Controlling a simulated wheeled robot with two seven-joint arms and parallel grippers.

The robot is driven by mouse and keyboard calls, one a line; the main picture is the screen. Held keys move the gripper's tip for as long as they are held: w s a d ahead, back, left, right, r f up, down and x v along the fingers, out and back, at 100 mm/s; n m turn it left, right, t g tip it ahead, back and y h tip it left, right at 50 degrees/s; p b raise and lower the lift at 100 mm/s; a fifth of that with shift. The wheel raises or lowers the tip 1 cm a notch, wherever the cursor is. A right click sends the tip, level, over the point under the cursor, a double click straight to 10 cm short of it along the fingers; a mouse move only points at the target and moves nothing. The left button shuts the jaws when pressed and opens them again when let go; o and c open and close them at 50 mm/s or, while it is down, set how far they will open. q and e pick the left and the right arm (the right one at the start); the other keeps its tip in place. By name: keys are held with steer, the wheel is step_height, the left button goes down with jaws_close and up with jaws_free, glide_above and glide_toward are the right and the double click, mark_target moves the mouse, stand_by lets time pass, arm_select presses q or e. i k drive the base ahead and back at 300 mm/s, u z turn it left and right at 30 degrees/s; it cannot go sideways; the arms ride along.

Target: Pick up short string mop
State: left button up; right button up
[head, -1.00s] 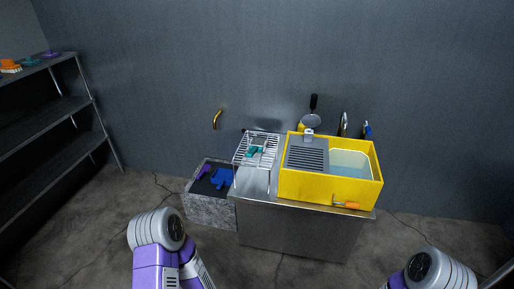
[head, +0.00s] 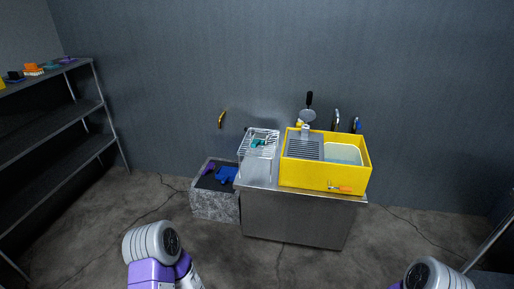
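I cannot clearly make out a short string mop. A yellow bin (head: 318,178) with a grey slatted panel (head: 304,149) stands on the metal counter. A small orange-handled item (head: 344,189) is at its front wall, too small to identify. A black-handled item (head: 309,100) with a round grey lower part is upright behind the bin. Both my arms show only as white and purple links at the bottom edge, well short of the counter. Neither gripper is in view.
The metal counter (head: 291,219) stands by the back wall with a wire rack (head: 262,137) on it. A grey stone-like basin (head: 215,206) with blue and purple items is left of it. A dark shelf unit (head: 65,117) stands at far left. The floor in front is clear.

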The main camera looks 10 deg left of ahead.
mark_target(258, 140)
steer(key=u, duration=0.7)
steer(key=i, duration=0.7)
steer(key=u, duration=0.5)
steer(key=i, duration=1.05)
steer(key=z, duration=0.4)
